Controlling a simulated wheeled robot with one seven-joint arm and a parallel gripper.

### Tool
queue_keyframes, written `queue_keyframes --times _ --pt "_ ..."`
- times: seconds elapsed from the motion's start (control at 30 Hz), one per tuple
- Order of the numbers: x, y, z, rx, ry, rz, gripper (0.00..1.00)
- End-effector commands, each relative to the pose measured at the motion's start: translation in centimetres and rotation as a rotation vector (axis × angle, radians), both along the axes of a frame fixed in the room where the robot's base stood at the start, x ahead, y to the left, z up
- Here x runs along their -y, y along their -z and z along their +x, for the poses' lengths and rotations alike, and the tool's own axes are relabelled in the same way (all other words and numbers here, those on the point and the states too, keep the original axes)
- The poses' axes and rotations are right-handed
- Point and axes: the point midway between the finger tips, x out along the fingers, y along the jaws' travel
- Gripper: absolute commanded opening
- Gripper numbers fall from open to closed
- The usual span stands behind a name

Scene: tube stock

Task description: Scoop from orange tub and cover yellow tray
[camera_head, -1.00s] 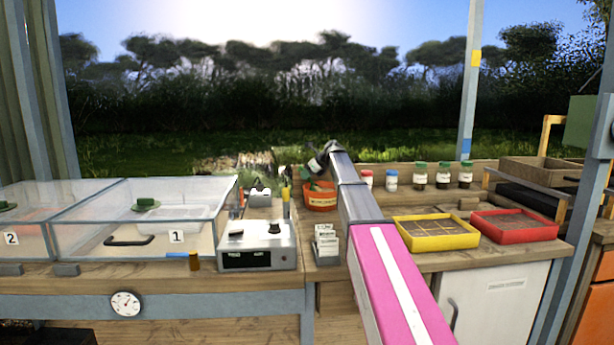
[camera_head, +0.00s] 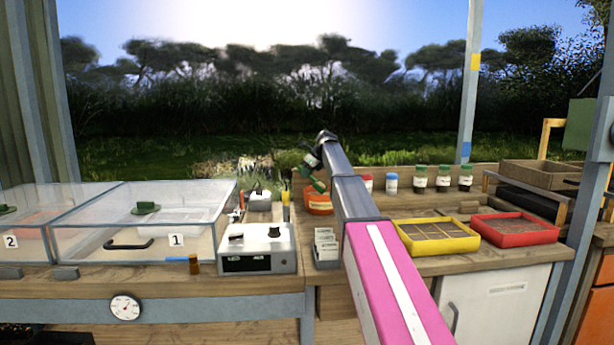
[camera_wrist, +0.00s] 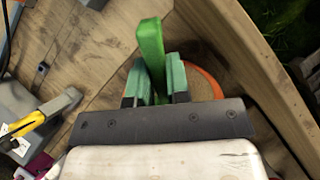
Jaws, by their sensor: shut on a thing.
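My gripper (camera_wrist: 155,82) is shut on the green handle of a scoop (camera_wrist: 151,45), which stands up between the teal fingers in the wrist view. The scoop's far end is hidden. In the head view my gripper (camera_head: 313,172) is above the orange tub (camera_head: 319,205), with green showing just over the rim. In the wrist view the tub's orange rim (camera_wrist: 211,82) and brown contents show to the right of the fingers. The yellow tray (camera_head: 436,246) sits on the bench to the right of my arm. It has dividers and brown fill in its compartments.
A red tray (camera_head: 515,240) stands right of the yellow one. Several lidded jars (camera_head: 443,178) line the back of the bench. A grey device (camera_head: 257,249) and a label box (camera_head: 326,247) stand left of my arm. Clear covered boxes (camera_head: 150,215) fill the left.

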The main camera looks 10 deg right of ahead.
Motion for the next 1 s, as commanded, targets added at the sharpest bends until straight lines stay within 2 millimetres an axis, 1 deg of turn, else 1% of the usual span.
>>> queue_keyframes --times 0.1,1.0 --pt "-0.1 -1.0 0.2 -0.017 -0.002 -0.025 0.0" --pt "0.0 -7.1 0.2 -0.165 -0.001 -0.228 0.0"
